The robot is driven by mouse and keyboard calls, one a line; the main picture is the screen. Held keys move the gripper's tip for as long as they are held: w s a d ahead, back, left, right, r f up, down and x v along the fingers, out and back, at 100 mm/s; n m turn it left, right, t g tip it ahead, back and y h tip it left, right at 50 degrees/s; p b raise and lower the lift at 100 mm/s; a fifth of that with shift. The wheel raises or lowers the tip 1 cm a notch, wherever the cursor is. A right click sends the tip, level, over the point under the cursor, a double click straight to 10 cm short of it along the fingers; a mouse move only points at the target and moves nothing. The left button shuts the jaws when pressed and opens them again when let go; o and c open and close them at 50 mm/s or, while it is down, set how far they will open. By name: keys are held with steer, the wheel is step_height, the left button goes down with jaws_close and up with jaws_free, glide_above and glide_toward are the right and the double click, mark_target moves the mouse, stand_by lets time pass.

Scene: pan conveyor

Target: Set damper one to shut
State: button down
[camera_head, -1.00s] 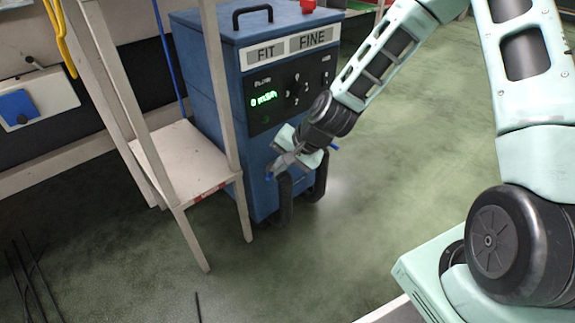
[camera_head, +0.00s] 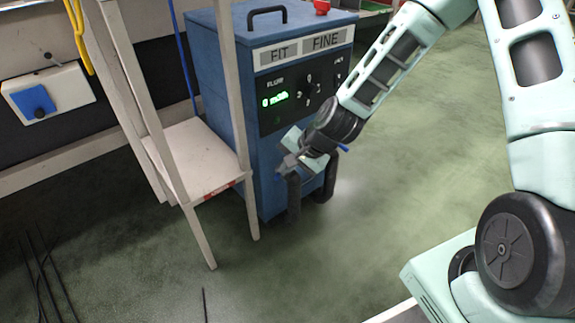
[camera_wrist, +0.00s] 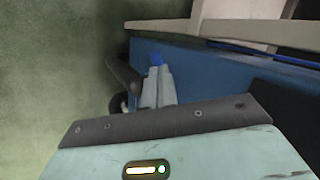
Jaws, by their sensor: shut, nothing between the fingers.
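The blue machine (camera_head: 222,120) stands on the floor with two black hoses low on its front, a left one (camera_head: 294,198) and a right one (camera_head: 330,180). A small blue lever end (camera_head: 343,148) shows right of my gripper. My gripper (camera_head: 283,170) is shut and empty, close to the machine's front above the left hose. In the wrist view the shut fingers (camera_wrist: 158,85) point at a small blue piece (camera_wrist: 156,58) just at their tips; I cannot tell if they touch. Which damper is number one, and its setting, cannot be read.
A pale wooden chair or stool (camera_head: 195,160) stands close at the machine's left. A green display (camera_head: 274,100) is lit on the machine's panel. A white box with a blue switch (camera_head: 35,102) is at the left wall.

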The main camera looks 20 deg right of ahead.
steer(key=shift+a, duration=0.1)
steer(key=shift+w+a+r+m+t+h+p, duration=0.15)
steer(key=shift+a+m+t+h+p, duration=0.1)
steer(key=shift+m+p, duration=0.3)
steer(key=shift+w+a+m+t+h+p, duration=0.15)
steer(key=shift+a+m+h+p, duration=0.1)
steer(key=shift+m+p, duration=0.3)
steer(key=shift+w+a+m+t+h+p, duration=0.15)
steer(key=shift+w+m+h+p, duration=0.15)
steer(key=shift+m, duration=0.35)
steer(key=shift+w+a+m+t+h+p, duration=0.15)
steer(key=shift+m+h+p, duration=0.25)
steer(key=shift+m, duration=0.25)
steer(key=shift+d, duration=0.2)
